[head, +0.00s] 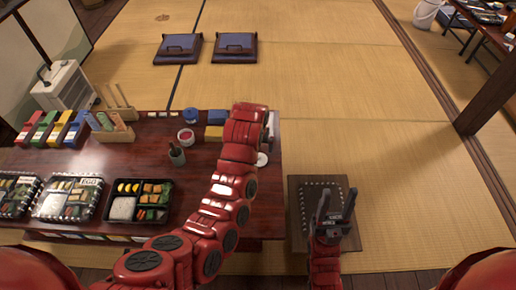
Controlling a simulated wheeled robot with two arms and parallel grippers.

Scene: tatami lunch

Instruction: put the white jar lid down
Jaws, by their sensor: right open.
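A small white round thing (262,159), which looks like the white jar lid, shows at the right edge of the dark red table (268,190). It is partly hidden by my red left arm, and I cannot tell whether it rests on the table or is held. My left arm reaches across the table and its wrist ends near the far right corner. The left gripper's fingers are hidden behind the wrist. My right gripper (337,203) is open and empty above a low dark square stand (302,190) right of the table. An open jar with red contents (186,136) stands on the table.
Bento boxes (137,215) line the table's near side. A cup with utensils (176,155), a blue jar (190,115) and a yellow block (213,133) stand near the arm. Coloured binders (50,130) are at the left.

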